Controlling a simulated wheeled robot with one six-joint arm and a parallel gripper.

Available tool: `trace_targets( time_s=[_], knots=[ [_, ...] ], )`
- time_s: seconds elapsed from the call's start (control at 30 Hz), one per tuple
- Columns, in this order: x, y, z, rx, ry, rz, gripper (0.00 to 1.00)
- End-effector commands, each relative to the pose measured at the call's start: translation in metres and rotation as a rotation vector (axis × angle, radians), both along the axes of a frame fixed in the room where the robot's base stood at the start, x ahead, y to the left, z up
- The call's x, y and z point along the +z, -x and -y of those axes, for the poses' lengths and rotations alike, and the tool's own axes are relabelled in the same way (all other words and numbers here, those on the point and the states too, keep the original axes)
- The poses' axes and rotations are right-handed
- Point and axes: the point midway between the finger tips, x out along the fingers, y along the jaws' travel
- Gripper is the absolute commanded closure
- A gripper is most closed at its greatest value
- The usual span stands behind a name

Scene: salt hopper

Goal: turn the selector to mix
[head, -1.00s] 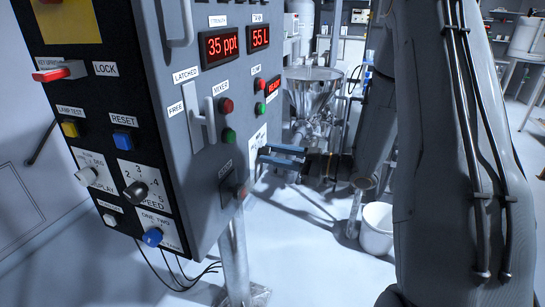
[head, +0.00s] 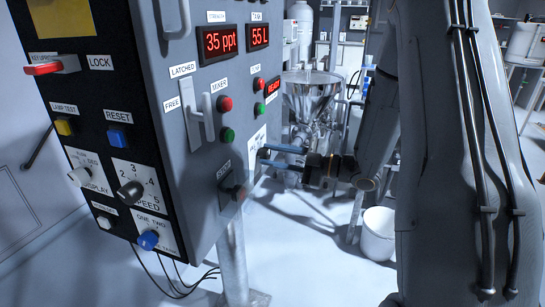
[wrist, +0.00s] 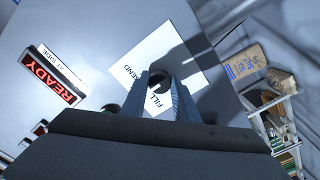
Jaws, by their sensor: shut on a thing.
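The selector is a dark round knob (wrist: 161,82) on a white label plate (wrist: 178,48), seen in the wrist view. The plate reads FILL near the fingers and a word ending in END at its left; I cannot read a mix label, and part of the plate is covered. My gripper (wrist: 162,84) is shut on the knob, one finger on each side. In the head view the plate (head: 259,138) is on the panel's right-hand face, and my gripper (head: 264,157) reaches its lower edge from the right. The knob is hidden there.
The grey panel (head: 205,75) carries displays, red and green buttons, a latch handle (head: 200,122) and a lower switch (head: 232,187). A READY display (wrist: 48,76) is left of the plate. A metal hopper (head: 312,90) and white bucket (head: 378,235) stand behind.

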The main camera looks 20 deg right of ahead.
Motion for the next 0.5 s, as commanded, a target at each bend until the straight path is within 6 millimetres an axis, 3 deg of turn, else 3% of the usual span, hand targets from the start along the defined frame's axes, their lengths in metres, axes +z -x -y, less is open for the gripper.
trace_targets(
  time_s=[0.2, 0.23, 0.3, 0.33, 0.5],
  knots=[
    [0.0013, -0.0006, 0.0006, -0.002, -0.001, 0.002, 0.95],
    [0.0013, -0.0006, 0.0006, -0.002, -0.001, 0.002, 0.7],
    [0.0011, -0.0006, 0.0005, -0.001, -0.001, 0.002, 0.58],
    [0.001, -0.0005, 0.0005, -0.001, -0.001, 0.001, 0.54],
    [0.0006, -0.0002, 0.0002, -0.001, -0.001, 0.0, 0.54]
  ],
)
